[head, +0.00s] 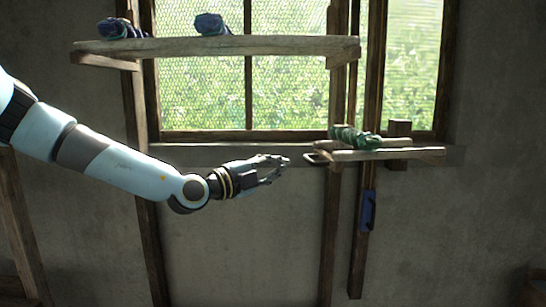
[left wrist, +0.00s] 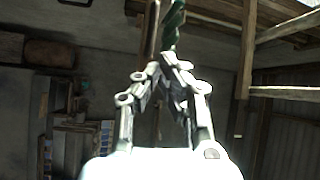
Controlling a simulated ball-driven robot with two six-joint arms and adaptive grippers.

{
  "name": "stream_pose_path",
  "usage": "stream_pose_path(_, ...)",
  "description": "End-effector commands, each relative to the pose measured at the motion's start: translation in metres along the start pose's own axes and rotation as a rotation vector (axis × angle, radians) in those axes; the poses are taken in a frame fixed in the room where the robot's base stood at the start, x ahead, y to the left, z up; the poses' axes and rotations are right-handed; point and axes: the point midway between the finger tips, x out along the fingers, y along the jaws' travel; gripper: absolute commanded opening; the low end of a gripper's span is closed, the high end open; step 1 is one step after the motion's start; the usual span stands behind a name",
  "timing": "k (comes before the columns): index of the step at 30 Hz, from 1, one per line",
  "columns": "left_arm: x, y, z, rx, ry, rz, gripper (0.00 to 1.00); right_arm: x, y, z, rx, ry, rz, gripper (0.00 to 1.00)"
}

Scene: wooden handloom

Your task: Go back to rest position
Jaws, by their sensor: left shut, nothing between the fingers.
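My left gripper (head: 275,163) reaches in from the left in the head view, in front of the grey wall below the window. Its fingers are shut with nothing between them. The left wrist view also shows the gripper (left wrist: 170,62) closed, with its fingertips together. The fingertips point toward the small wooden shelf (head: 420,152) at the right and appear a little short of it; I cannot tell the depth between them. A green bundle (head: 354,138) lies on that shelf. My right gripper is in neither view.
A long wooden shelf (head: 255,46) with two dark blue bundles (head: 122,28) crosses the window at the upper left. Wooden posts (head: 328,235) stand before the wall. A blue handle-like piece (head: 368,211) sits on the right post. The wall below the gripper looks clear.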

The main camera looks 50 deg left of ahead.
Motion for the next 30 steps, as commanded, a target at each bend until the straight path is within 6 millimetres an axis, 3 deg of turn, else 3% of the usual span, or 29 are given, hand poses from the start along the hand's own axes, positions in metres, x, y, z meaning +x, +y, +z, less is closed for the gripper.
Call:
stream_pose_path(24, -0.005, 0.002, 0.006, -0.002, 0.003, -0.004, 0.00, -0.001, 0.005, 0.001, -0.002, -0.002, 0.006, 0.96)
stream_pose_path(27, -0.009, 0.022, 0.014, -0.043, -0.028, -0.030, 0.00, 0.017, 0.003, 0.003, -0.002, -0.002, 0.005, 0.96)
stream_pose_path(29, -0.019, 0.049, 0.035, -0.090, -0.094, -0.055, 0.00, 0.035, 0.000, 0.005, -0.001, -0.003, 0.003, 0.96)
stream_pose_path(30, -0.026, 0.069, 0.056, -0.127, -0.155, -0.066, 0.00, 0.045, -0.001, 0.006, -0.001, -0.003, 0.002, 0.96)
